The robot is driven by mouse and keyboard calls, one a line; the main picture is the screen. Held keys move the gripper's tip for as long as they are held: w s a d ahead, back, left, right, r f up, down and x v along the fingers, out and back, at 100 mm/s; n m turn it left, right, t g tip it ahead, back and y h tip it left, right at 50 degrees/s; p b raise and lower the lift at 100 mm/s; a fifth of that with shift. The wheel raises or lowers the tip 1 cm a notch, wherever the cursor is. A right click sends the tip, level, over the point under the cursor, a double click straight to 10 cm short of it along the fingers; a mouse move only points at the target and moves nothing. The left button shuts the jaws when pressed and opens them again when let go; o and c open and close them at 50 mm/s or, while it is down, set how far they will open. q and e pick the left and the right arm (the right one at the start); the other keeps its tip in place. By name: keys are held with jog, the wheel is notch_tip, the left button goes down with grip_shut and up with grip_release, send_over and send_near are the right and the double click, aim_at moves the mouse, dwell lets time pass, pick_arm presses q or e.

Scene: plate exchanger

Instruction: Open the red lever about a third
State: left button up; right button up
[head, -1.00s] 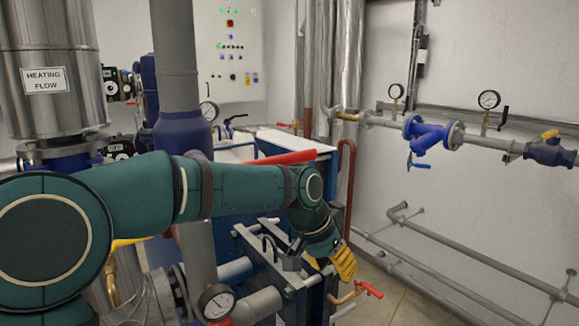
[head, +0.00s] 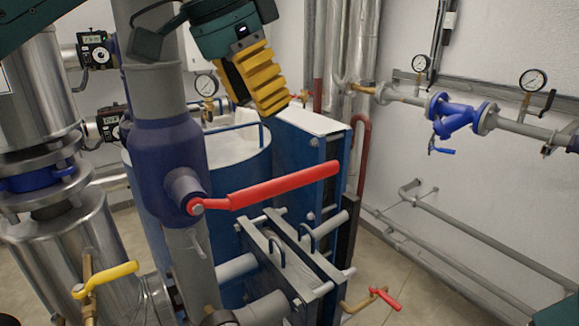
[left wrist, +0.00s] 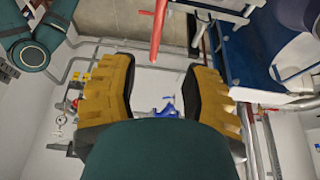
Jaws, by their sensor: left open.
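The long red lever (head: 285,185) is on the blue valve body (head: 165,165) of a thick grey vertical pipe. It points right and slightly up from its pivot. My left gripper (head: 256,102) has yellow ribbed fingers pointing down. It appears above the lever in the head view, apart from it. In the left wrist view the gripper (left wrist: 163,66) is open and empty between its fingers. The red lever (left wrist: 160,30) shows there at the top, beyond the fingertips and roughly in line with the gap. My right gripper is not in view.
A blue plate exchanger (head: 300,150) stands behind and below the lever. A yellow lever (head: 105,278) is at lower left and a small red-handled valve (head: 385,298) at lower right. Wall pipes with gauges (head: 533,80) run along the right. Open floor lies at right.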

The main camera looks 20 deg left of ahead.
aim_at(291, 174)
pick_arm(q)
jog(key=b+x, duration=0.3)
jog(key=x, duration=0.8)
jog(key=shift+s+d+f, duration=0.1)
jog(key=shift+d+f, duration=0.15)
jog(key=shift+f, duration=0.1)
jog(key=shift+w+d+f, duration=0.1)
jog(key=shift+w+f, duration=0.15)
jog(key=shift+f, duration=0.35)
jog(key=shift+o, duration=0.3)
grip_shut()
